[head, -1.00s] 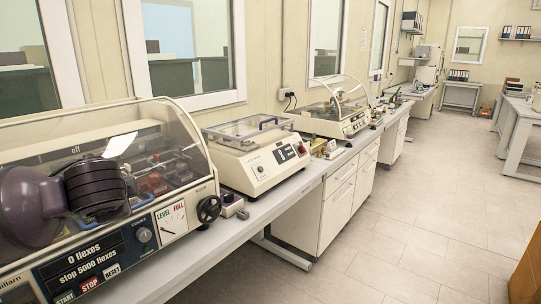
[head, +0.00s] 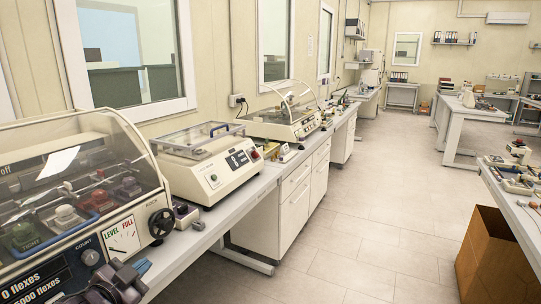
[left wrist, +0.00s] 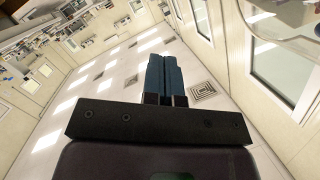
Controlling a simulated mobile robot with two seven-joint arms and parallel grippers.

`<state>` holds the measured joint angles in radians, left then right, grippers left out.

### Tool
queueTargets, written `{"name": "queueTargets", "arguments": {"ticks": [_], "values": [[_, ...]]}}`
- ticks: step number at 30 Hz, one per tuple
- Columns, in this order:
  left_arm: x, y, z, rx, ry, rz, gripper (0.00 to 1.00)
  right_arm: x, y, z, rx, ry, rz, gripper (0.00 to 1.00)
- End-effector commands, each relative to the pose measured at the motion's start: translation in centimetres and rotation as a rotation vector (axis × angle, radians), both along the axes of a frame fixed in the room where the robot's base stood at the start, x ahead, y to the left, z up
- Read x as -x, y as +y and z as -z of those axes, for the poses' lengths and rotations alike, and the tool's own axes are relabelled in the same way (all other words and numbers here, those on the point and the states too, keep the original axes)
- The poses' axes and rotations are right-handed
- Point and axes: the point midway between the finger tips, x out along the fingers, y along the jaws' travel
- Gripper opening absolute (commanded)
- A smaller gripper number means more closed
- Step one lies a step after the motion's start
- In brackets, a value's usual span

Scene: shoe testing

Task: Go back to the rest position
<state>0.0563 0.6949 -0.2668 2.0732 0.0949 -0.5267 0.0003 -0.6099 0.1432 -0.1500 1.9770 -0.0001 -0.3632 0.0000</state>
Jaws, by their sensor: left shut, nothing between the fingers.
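My left gripper (head: 136,270) is low at the left of the head view, in front of the flexing machine (head: 75,180) with the clear cover. In the left wrist view its two blue fingers (left wrist: 166,78) lie side by side, closed with nothing between them. They point towards the ceiling and walls of the room, clear of any object. My right gripper is not in view.
A cream bench machine (head: 207,165) stands on the long grey bench, with another covered machine (head: 285,122) beyond it. An open cardboard box (head: 490,255) is on the floor at the right, beside a cluttered table (head: 510,187). The tiled floor (head: 350,230) between is clear.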

Motion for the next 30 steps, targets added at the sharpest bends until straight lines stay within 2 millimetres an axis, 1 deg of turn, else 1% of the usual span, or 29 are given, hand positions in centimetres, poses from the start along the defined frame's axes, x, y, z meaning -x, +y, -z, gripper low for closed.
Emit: {"name": "queueTargets", "arguments": {"ticks": [1, 2, 3, 5, 6, 8, 9, 11, 12, 14, 15, 18, 22, 24, 26, 30], "values": [[1.2, -0.1, 2.5, 0.050, 0.020, -0.018, 0.00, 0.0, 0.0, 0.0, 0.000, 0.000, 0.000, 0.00], [1.8, -0.1, 3.7, 0.075, 0.028, -0.029, 0.00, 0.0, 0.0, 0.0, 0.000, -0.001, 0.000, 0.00], [2.7, -0.1, 5.4, 0.106, 0.041, -0.045, 0.00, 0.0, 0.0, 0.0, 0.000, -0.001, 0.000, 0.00], [4.3, 0.0, 7.9, 0.153, 0.064, -0.075, 0.00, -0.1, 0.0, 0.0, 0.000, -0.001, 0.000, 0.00], [5.4, 0.0, 9.6, 0.181, 0.083, -0.098, 0.00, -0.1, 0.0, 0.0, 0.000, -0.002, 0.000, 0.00], [7.2, 0.1, 12.1, 0.224, 0.116, -0.137, 0.00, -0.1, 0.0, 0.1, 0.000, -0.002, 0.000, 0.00], [8.5, 0.1, 13.7, 0.249, 0.141, -0.165, 0.00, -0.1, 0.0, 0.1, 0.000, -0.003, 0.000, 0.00], [10.6, 0.2, 16.2, 0.286, 0.186, -0.212, 0.00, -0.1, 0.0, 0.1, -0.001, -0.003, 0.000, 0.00], [12.1, 0.2, 17.8, 0.310, 0.221, -0.244, 0.00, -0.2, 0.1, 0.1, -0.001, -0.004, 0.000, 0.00], [14.4, 0.1, 20.0, 0.344, 0.271, -0.292, 0.00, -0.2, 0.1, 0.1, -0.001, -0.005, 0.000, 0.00], [15.9, 0.0, 21.2, 0.367, 0.300, -0.320, 0.00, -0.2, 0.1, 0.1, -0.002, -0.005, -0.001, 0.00], [19.1, -0.3, 23.5, 0.410, 0.360, -0.379, 0.00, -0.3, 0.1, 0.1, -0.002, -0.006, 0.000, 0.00], [22.0, -0.5, 25.2, 0.435, 0.412, -0.420, 0.00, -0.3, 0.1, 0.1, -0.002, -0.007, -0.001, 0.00], [22.8, -0.4, 25.7, 0.435, 0.427, -0.430, 0.00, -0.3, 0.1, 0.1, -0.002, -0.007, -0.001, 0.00], [23.3, -0.4, 25.9, 0.432, 0.433, -0.433, 0.00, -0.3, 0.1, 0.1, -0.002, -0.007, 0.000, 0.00], [23.3, -0.3, 25.9, 0.432, 0.434, -0.434, 0.00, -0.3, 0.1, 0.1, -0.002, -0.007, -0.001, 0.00]]}}
